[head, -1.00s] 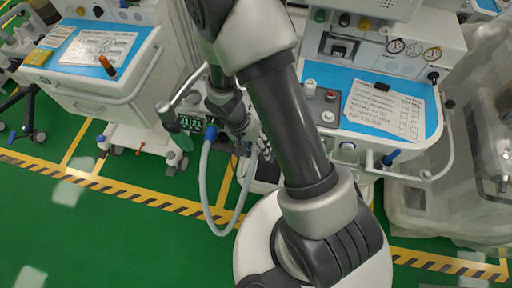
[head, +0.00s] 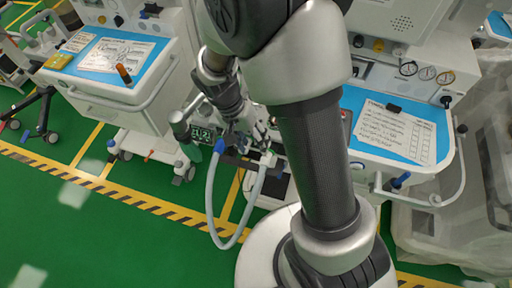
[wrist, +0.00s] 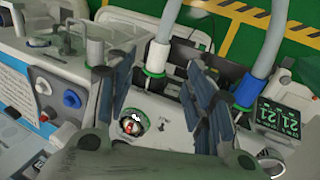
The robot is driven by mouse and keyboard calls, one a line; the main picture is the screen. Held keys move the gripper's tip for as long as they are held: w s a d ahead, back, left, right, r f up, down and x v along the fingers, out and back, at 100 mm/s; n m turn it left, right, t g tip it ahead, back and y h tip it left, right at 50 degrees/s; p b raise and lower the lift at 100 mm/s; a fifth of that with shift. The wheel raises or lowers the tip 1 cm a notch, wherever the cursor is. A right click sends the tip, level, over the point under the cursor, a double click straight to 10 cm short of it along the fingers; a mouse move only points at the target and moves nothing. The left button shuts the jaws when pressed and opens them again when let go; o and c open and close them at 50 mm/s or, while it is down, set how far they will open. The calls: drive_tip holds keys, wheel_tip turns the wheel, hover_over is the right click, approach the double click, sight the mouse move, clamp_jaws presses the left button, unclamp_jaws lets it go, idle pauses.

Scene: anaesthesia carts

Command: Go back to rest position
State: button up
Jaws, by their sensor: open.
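My gripper (head: 252,138) hangs at the end of my arm in the head view, low beside the front of the right anaesthesia cart (head: 405,172), partly hidden by the arm. In the wrist view my gripper's (wrist: 160,95) two dark ribbed fingers stand apart, with nothing between them but the background. Behind them are grey hoses with green-ringed connectors (wrist: 155,60) and a small display (wrist: 278,118) reading 21 21. The same display (head: 203,135) shows in the head view, left of the gripper. Whether the fingers touch the cart cannot be told.
A left cart (head: 140,118) carries a blue top and an orange-capped bottle (head: 124,74). A grey hose (head: 212,200) loops down beside my gripper. A plastic-covered unit (head: 440,225) stands at right. Green floor (head: 110,235) is open at the lower left.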

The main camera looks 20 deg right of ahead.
drive_tip(key=shift+r, duration=0.1)
idle(0.5)
drive_tip(key=s+r+n+t+y, duration=0.1)
drive_tip(key=s+r+n+t, duration=0.1)
drive_tip(key=s+r, duration=0.2)
drive_tip(key=s+d+r+n+t+y, duration=0.1)
drive_tip(key=s+r, duration=0.3)
drive_tip(key=r, duration=0.7)
drive_tip(key=s+r+n+t+y, duration=0.1)
drive_tip(key=s+r+n+t, duration=0.2)
drive_tip(key=r, duration=0.4)
drive_tip(key=shift+s+d+r+n+t, duration=0.2)
drive_tip(key=shift+s+d+n+t, duration=0.3)
drive_tip(key=shift+s, duration=0.6)
drive_tip(key=shift+a, duration=0.2)
drive_tip(key=shift+c, duration=0.3)
